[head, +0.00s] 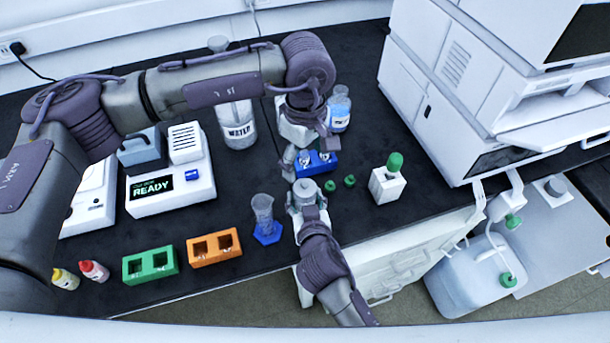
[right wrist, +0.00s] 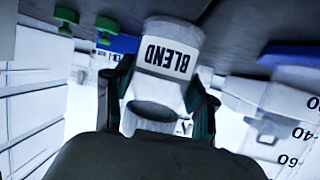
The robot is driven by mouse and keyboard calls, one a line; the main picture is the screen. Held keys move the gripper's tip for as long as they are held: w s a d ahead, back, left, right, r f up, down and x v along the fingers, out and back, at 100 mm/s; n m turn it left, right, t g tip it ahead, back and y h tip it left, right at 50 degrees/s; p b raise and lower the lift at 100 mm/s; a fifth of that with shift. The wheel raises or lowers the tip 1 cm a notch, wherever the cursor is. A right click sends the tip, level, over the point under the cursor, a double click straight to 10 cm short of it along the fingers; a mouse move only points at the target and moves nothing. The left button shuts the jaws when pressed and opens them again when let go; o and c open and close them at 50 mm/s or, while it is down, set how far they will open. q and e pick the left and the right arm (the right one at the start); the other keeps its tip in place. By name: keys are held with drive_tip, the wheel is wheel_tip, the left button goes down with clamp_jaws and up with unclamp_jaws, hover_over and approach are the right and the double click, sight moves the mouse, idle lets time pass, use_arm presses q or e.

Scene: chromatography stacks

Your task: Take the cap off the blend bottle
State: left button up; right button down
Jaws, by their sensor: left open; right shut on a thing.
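The blend bottle (right wrist: 168,62) is white with a black BLEND label. It appears upside down in the right wrist view and stands between the fingers of my right gripper (right wrist: 158,100). In the head view the bottle (head: 306,188) shows a round grey top; I cannot tell whether this is a cap or a bare neck. My right gripper (head: 308,212) is shut on the bottle near the table's front edge. My left gripper (head: 288,160) is open above and behind the bottle, beside a blue rack (head: 322,168), apart from the bottle's top.
Two green caps (head: 330,186) lie right of the bottle. A green-capped white container (head: 388,184) stands farther right. A blue-based cylinder (head: 264,215) is close on the left, with an orange rack (head: 214,247) beyond. A WATER bottle (head: 238,128) and a blue-liquid bottle (head: 338,110) stand behind.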

sight(305, 184)
use_arm(q)
wheel_tip(305, 184, down, 9)
drive_tip(key=n, duration=0.3)
idle(0.5)
drive_tip(key=c, duration=1.4)
drive_tip(key=shift+r, duration=0.15)
drive_tip(key=shift+r, duration=0.2)
drive_tip(key=shift+r, duration=0.95)
